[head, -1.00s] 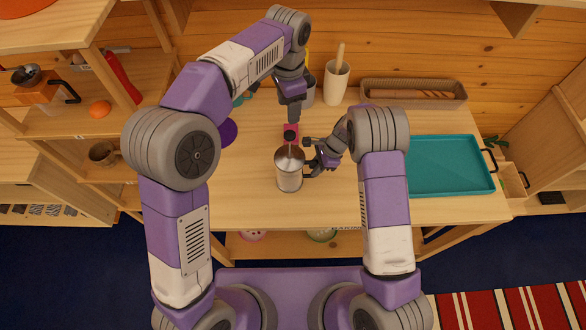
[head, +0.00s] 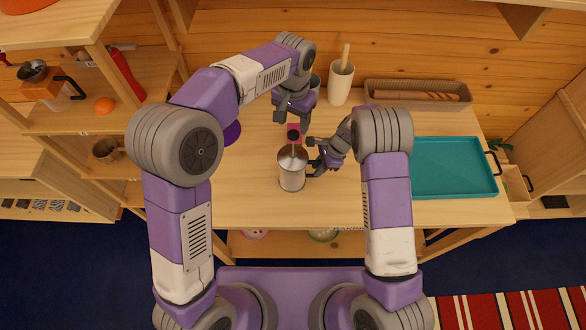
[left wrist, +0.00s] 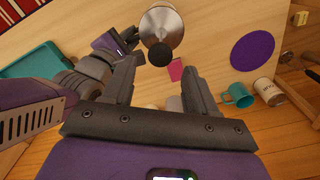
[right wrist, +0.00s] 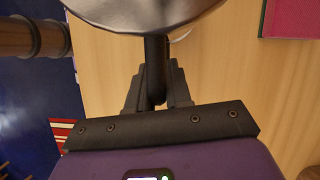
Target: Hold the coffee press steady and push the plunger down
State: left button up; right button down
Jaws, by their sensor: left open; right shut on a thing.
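The coffee press (head: 292,172) stands upright on the table, a metal cylinder with a black round plunger knob (head: 294,136) on a rod above its lid. The rod shows between knob and lid, so the plunger is up. My right gripper (head: 318,157) is shut on the black handle (right wrist: 156,60) at the press's right side. My left gripper (head: 290,117) is open and empty, above and beyond the knob. In the left wrist view the knob (left wrist: 160,55) appears just past the gap between the open fingers (left wrist: 158,80), not touching them.
A pink square (left wrist: 175,69) and a purple disc (left wrist: 253,52) lie on the table, with a teal mug (left wrist: 238,95) near the disc. A teal tray (head: 453,167) is at the right. A white holder (head: 340,85) and a basket (head: 417,96) stand at the back.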

aim_at(293, 133)
pick_arm(q)
jog(key=shift+f, duration=2.4)
jog(key=c, duration=0.9)
jog(key=shift+o, duration=0.2)
jog(key=shift+f, duration=0.1)
jog(key=shift+s+f, duration=0.15)
jog(key=shift+f, duration=3.9)
jog(key=o, duration=1)
